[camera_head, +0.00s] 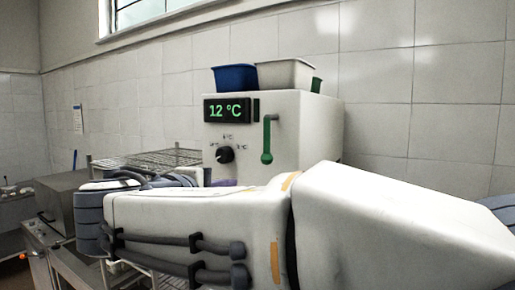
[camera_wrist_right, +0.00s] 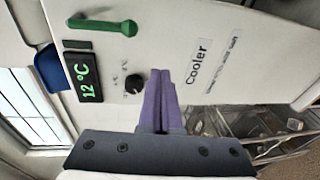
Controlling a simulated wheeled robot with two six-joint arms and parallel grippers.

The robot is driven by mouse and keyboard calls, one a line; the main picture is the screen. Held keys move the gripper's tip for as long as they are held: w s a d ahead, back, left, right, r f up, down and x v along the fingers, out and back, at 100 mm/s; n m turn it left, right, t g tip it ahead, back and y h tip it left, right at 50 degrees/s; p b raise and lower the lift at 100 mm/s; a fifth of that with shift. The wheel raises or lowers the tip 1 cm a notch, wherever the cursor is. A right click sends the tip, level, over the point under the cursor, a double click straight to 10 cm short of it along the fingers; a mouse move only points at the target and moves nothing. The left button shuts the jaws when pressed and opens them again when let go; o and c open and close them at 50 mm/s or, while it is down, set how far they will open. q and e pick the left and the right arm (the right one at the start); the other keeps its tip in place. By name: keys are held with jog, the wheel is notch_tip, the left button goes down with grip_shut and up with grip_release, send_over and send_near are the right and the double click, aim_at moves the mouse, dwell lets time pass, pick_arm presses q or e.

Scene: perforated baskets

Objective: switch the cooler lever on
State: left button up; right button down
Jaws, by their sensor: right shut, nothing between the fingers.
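The cooler (camera_head: 310,120) is a white box with a green "12 °C" display (camera_head: 227,110), a black knob (camera_head: 225,154) and a green lever (camera_head: 267,140). The lever hangs down with its round end at the bottom. In the right wrist view, which is turned sideways, the lever (camera_wrist_right: 102,27) lies near the top. My right gripper (camera_wrist_right: 160,78) has purple fingers pressed together, empty, in front of the cooler face near the knob (camera_wrist_right: 132,81), apart from the lever. In the head view my right arm hides most of it; only a bit of purple shows. My left gripper is not in view.
A blue bin (camera_head: 235,77) and a white bin (camera_head: 285,73) stand on top of the cooler, with a green one partly hidden behind. A wire rack (camera_head: 150,158) is to the left. A "Cooler" label (camera_wrist_right: 198,61) is on the face.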

notch_tip(320, 180, up, 6)
jog(key=a+t, duration=0.1)
jog(key=a, duration=0.1)
jog(key=shift+t+p, duration=0.3)
jog(key=shift+t, duration=0.1)
jog(key=shift+s, duration=0.1)
jog(key=p+x, duration=0.2)
jog(key=x, duration=0.1)
jog(key=p+x, duration=0.2)
jog(key=x, duration=0.1)
jog(key=p+x, duration=0.2)
jog(key=x, duration=0.2)
jog(key=shift+d+r, duration=0.2)
jog(key=shift+r, duration=0.05)
jog(key=shift+s+d+f+p, duration=0.15)
jog(key=shift+s+d+p, duration=0.35)
jog(key=shift+s+d, duration=0.25)
jog(key=shift+s+d+f+p, duration=0.15)
jog(key=shift+s+d+p, duration=0.35)
jog(key=shift+s+d, duration=0.2)
jog(key=shift+w, duration=0.1)
